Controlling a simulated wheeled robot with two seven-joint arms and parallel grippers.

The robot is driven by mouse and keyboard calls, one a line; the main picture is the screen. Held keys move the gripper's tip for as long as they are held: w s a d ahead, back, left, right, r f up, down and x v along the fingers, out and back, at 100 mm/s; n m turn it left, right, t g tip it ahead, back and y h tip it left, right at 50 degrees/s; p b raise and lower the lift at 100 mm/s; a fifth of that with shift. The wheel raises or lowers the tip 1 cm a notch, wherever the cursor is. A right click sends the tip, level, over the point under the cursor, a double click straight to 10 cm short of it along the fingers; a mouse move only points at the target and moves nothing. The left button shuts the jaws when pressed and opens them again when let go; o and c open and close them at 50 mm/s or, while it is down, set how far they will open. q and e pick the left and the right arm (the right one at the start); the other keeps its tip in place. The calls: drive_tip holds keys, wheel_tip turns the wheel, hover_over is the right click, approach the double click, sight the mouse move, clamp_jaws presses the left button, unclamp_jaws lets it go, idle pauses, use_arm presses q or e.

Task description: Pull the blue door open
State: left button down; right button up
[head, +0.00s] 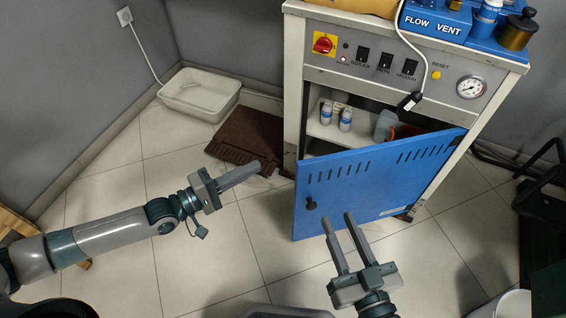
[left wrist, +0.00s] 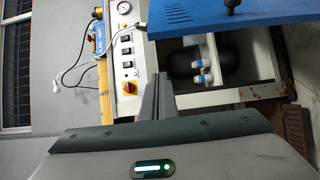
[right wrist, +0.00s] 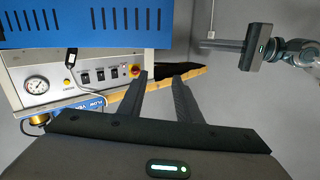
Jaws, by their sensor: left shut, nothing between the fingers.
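The blue door (head: 375,180) of the white cabinet (head: 293,90) stands ajar, hinged at its right side, with a gap at the top and left showing the inside. Its black knob (head: 311,204) is near the left edge. My left gripper (head: 254,171) is shut and empty, left of the door and apart from it. My right gripper (head: 340,223) is open and empty, in front of the door's lower part near the knob; I cannot tell whether it touches the door. The door also shows in the left wrist view (left wrist: 205,14) and the right wrist view (right wrist: 85,25).
Inside the cabinet stand small white bottles (head: 346,119) and a grey container (head: 385,125). A brown mat (head: 246,137) and a white tray (head: 200,95) lie on the floor to the left. A dark chair-like object (head: 545,200) stands at the right.

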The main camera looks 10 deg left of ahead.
use_arm(q)
drive_tip(key=shift+d, duration=0.1)
